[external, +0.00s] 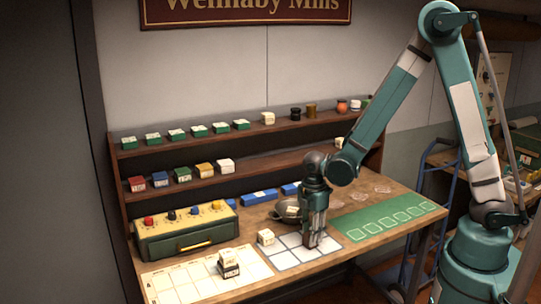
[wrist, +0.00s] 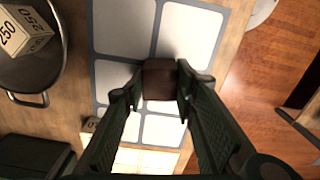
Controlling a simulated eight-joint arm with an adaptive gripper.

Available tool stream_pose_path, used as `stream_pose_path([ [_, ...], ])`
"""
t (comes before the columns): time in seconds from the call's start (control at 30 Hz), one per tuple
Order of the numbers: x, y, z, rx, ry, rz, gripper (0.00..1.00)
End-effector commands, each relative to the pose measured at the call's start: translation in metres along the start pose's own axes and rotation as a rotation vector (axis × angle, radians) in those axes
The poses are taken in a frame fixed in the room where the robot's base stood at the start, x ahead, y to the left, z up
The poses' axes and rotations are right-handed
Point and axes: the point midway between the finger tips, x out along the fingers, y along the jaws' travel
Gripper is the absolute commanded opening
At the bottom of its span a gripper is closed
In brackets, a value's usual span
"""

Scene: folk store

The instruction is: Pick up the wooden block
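The wooden block (wrist: 159,80) is small, dark brown and square-faced in the wrist view. It is over the grid mat with pale cells (wrist: 124,30), between the fingertips. My gripper (wrist: 160,84) has one finger on each side of the block, and both fingertips appear to touch it. In the external view my gripper (external: 312,238) points straight down at the right part of the pale grid mat (external: 284,256). The block is mostly hidden there by the fingers. I cannot tell if the block rests on the mat or is slightly raised.
A cream cube (external: 266,237) is at left. A stacked cube pair (external: 229,262), a yellow button box (external: 186,230) and a green mat (external: 384,218) share the table. Shelves (external: 190,185) stand behind.

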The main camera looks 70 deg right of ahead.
Motion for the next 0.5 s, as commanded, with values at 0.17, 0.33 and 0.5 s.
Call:
stream_pose_path([
  [0.17,0.0,0.0,0.0,0.0,0.0,0.0,0.15],
  [0.33,-0.0007,0.0,0.0,0.0,0.0,0.0,0.15],
  [0.5,-0.0054,-0.0001,0.0001,0.0,0.0,0.0,0.15],
])
